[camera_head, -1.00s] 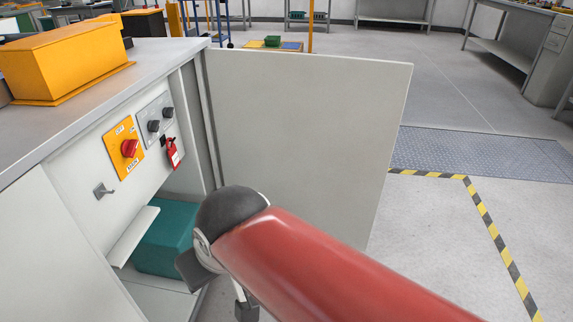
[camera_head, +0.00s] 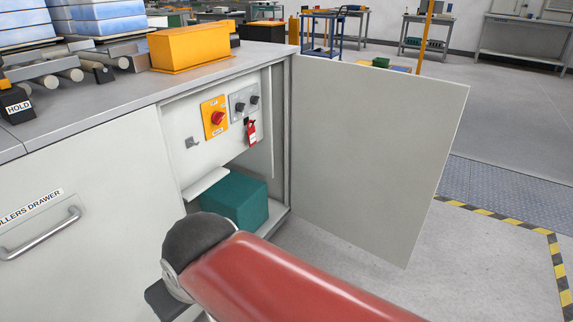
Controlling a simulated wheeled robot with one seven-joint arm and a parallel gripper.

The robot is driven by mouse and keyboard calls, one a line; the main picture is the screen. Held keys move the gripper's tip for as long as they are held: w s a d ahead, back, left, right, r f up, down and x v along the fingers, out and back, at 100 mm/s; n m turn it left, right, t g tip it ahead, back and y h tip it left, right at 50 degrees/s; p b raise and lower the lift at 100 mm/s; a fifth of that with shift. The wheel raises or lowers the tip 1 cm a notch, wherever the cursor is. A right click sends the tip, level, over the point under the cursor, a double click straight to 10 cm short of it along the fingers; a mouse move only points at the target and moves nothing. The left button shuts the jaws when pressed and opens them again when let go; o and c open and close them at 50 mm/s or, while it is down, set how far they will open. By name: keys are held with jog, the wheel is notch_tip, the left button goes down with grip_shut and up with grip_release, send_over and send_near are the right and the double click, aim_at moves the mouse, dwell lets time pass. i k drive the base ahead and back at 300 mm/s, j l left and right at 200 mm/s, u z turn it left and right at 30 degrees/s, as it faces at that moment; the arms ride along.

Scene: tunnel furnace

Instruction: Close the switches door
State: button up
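The switches door (camera_head: 375,150) is a flat pale grey panel. It stands wide open, hinged at the right edge of the switches compartment and reaching out to the right. Inside the compartment are an orange plate with a red rotary switch (camera_head: 217,118), a grey plate with black knobs (camera_head: 243,103) and a red tag (camera_head: 251,133). A teal box (camera_head: 236,203) sits on the compartment floor. My red arm with a dark joint crosses the bottom middle, in front of the cabinet.
A drawer front labelled "ROLLERS DRAWER" with a metal handle (camera_head: 40,234) is at the left. An orange box (camera_head: 190,47), rollers and blue-white stacks stand on the cabinet top. Yellow-black floor tape (camera_head: 497,217) and a dark mat lie right of the door. Floor beyond the door is open.

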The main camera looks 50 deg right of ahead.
aim_at(371, 146)
jog(key=k+l+u, duration=0.15)
jog(key=l, duration=0.25)
jog(key=l+u, duration=0.15)
jog(key=l, duration=0.25)
jog(key=k+l+u, duration=0.15)
jog(key=l, duration=0.2)
jog(key=k+l+u, duration=0.2)
jog(key=l, duration=0.15)
jog(key=k+l+u, duration=0.15)
jog(key=l, duration=0.2)
jog(key=k+l, duration=0.25)
jog(key=l, duration=0.15)
jog(key=k+l, duration=0.2)
jog(key=l, duration=0.25)
jog(key=k+l, duration=0.25)
jog(key=l, duration=0.15)
jog(key=k+l, duration=0.2)
jog(key=l, duration=0.2)
jog(key=k+l, duration=0.25)
jog(key=l, duration=0.15)
jog(key=k+l, duration=0.2)
jog(key=l, duration=0.25)
jog(key=k+l, duration=0.25)
jog(key=l, duration=0.15)
